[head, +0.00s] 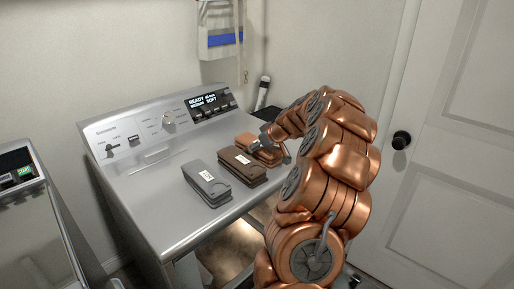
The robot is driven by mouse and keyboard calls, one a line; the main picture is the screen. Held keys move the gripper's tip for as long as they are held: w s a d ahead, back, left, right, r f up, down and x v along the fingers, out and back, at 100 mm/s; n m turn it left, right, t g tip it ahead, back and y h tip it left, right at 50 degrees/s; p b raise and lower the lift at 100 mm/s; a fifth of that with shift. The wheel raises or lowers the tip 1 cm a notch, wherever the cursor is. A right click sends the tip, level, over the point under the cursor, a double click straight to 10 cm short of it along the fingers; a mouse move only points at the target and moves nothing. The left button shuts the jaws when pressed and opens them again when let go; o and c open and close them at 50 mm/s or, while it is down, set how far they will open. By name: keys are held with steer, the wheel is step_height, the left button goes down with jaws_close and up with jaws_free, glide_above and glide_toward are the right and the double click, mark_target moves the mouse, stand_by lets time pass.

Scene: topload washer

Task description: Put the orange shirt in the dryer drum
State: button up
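The orange shirt (247,138), a small folded bundle, lies on the silver machine top (151,183) at its right end. My gripper (272,147) is at the right side of the orange shirt, low over the machine top. The gripper and arm cover part of the shirt. The fingertips are small and dark, so I cannot tell whether they are closed on it. The dryer drum is not clearly visible; a warm-lit area (238,248) shows below the machine's front edge, partly hidden by my arm.
A brown folded garment (236,163) and a grey one (206,180) lie left of the orange shirt. A control panel (165,121) rises behind. Another machine (32,225) stands at the left. A white door (450,150) is at the right.

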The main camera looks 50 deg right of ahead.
mark_target(275, 151)
steer(key=shift+r, duration=0.15)
steer(key=b+v, duration=0.2)
steer(key=v, duration=1)
